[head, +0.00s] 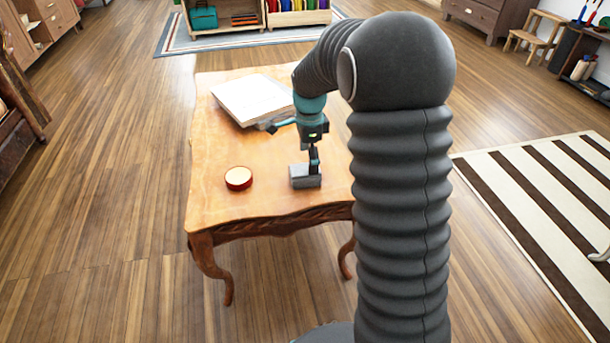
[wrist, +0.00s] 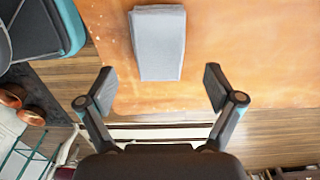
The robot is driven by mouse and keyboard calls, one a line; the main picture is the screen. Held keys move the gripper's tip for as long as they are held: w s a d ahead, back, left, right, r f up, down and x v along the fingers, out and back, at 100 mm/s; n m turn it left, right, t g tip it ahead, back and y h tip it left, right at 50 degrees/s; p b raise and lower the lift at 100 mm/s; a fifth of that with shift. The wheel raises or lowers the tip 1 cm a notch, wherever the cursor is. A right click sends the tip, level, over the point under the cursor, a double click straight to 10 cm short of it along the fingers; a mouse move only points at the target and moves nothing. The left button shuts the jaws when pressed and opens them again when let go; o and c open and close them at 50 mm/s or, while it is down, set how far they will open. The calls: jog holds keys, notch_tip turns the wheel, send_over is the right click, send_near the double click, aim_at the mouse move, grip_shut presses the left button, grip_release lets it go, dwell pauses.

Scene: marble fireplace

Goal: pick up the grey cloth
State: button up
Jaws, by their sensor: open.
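The grey cloth (head: 300,181) is a small folded block lying on the wooden table near its front edge. In the wrist view the cloth (wrist: 158,43) is a pale grey rectangle, ahead of the gap between my fingers. My gripper (wrist: 159,80) is open and empty, its two fingertips wide apart, wider than the cloth. In the head view my gripper (head: 314,160) points down at the cloth and overlaps its back edge. Whether the fingertips touch the cloth I cannot tell. My arm hides the table's right side.
The wooden table (head: 222,205) also carries a round red-rimmed tin (head: 238,178) left of the cloth and a white book or paper stack (head: 248,98) at the back. The tabletop between them is clear. A striped rug (head: 540,200) lies on the floor at right.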

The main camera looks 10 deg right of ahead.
aim_at(306, 169)
jog(key=shift+a+f, duration=0.2)
jog(key=shift+f, duration=1.15)
jog(key=shift+a+f, duration=0.15)
jog(key=shift+f, duration=1.15)
jog(key=c, duration=1.2)
jog(key=shift+r, duration=0.5)
notch_tip(306, 169, up, 4)
jog(key=shift+s+d+f, duration=0.1)
jog(key=shift+d+f, duration=0.05)
jog(key=shift+f, duration=0.1)
jog(key=s+d+r, duration=0.6)
jog(key=s+d, duration=0.1)
jog(key=d, duration=0.2)
jog(key=shift+r, duration=0.25)
